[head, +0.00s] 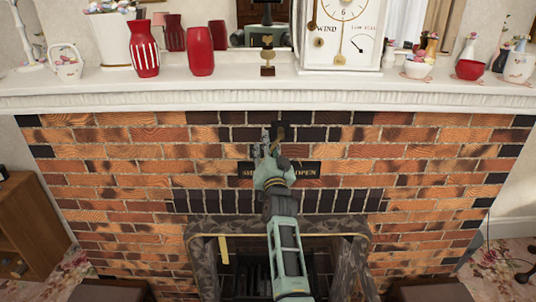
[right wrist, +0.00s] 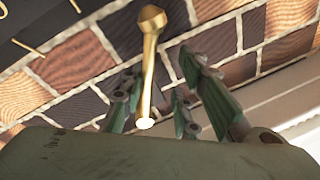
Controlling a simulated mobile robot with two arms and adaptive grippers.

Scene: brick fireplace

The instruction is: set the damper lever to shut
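A dark plate (head: 307,169) on the brick chimney breast above the hearth carries lettering; OPEN reads at its right end, and the left word is partly covered by my right arm. My right gripper (head: 267,143) is raised in front of the bricks at the plate. In the right wrist view, the brass damper lever (right wrist: 150,60) with a rounded knob runs between the spread green fingers of this gripper (right wrist: 165,78). The fingers stand apart on both sides of it, and no clear grip shows. In the head view the lever is hidden or too small to make out. My left gripper is out of view.
The stone fireplace surround (head: 203,262) lies below. A wooden cabinet (head: 28,225) stands at left.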

